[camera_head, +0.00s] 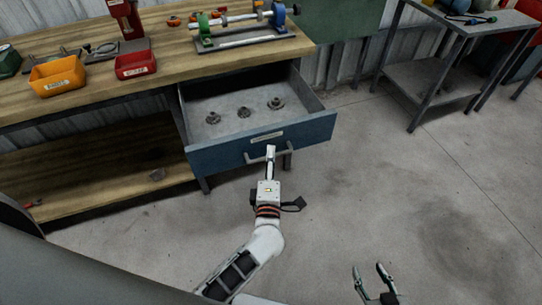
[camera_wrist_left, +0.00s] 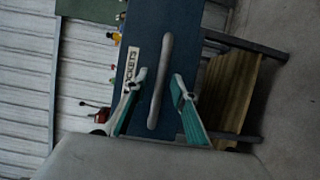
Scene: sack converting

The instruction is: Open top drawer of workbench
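The top drawer (camera_head: 262,140) of the workbench stands pulled well out, with its grey inside showing. Its blue front carries a bar handle (camera_head: 283,158) and a label. My left gripper (camera_head: 270,155) is at the handle in the head view. In the left wrist view, its two green-sided fingers (camera_wrist_left: 158,82) are spread, one on each side of the handle bar (camera_wrist_left: 161,80), with gaps visible; whether either finger touches it is unclear. My right gripper (camera_head: 375,275) is open and empty at the lower right of the head view, away from the workbench (camera_head: 95,100).
Several small metal parts (camera_head: 244,112) lie in the drawer. A yellow bin (camera_head: 58,76), a red bin (camera_head: 135,64) and a roller device (camera_head: 240,35) stand on the bench top. A metal side table (camera_head: 435,80) is at the right. The floor (camera_head: 400,190) between is clear.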

